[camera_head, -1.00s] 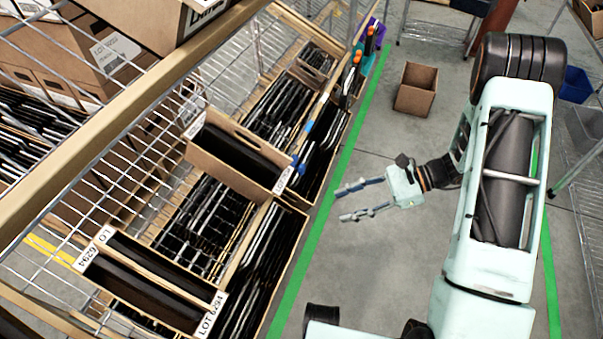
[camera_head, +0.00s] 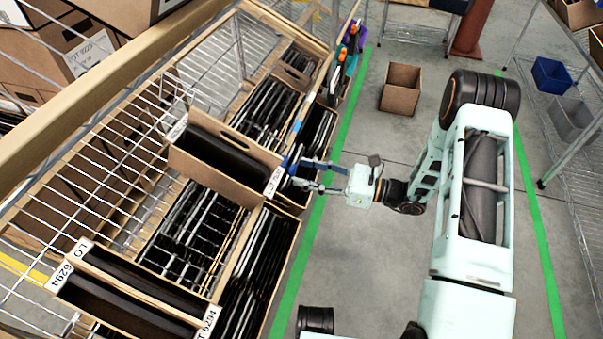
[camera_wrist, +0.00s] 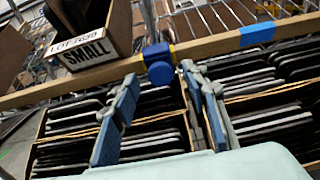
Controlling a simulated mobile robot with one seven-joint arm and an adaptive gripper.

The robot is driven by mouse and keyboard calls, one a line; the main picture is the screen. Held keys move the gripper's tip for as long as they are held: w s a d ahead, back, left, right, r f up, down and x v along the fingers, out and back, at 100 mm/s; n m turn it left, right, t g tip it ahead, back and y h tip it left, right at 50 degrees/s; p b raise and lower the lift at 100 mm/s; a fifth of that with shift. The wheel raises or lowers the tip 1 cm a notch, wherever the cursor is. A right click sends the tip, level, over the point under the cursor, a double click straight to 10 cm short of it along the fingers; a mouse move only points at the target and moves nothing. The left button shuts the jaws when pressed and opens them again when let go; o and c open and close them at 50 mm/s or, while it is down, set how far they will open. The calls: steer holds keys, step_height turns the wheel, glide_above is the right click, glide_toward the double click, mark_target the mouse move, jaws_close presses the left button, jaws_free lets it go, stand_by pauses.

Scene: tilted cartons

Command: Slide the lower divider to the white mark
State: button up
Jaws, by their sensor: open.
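My gripper (camera_head: 297,171) is open at the right edge of the tilted cartons, beside a brown carton (camera_head: 228,171) with a white end label. In the wrist view, its two blue-padded fingers (camera_wrist: 158,77) are spread over rows of thin dark items (camera_wrist: 160,140). A blue knob-like piece (camera_wrist: 160,72) on the wooden rail (camera_wrist: 205,46) shows just beyond and between the fingertips. Thin tan dividers (camera_wrist: 262,92) stand among the dark items; I cannot tell which is the lower one. I cannot make out a separate white mark. Nothing is visibly held.
A carton labelled SMALL (camera_wrist: 85,45) stands beyond the rail, which carries blue tape (camera_wrist: 258,33). Wire mesh (camera_head: 90,180) lies left of the cartons. An empty brown box (camera_head: 400,88) sits on the floor. The floor right of the green line (camera_head: 325,205) is mostly clear.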

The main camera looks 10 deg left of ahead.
steer(key=shift+w+a, duration=0.1)
steer(key=shift+a, duration=0.7)
steer(key=shift+c, duration=0.6)
jaws_close()
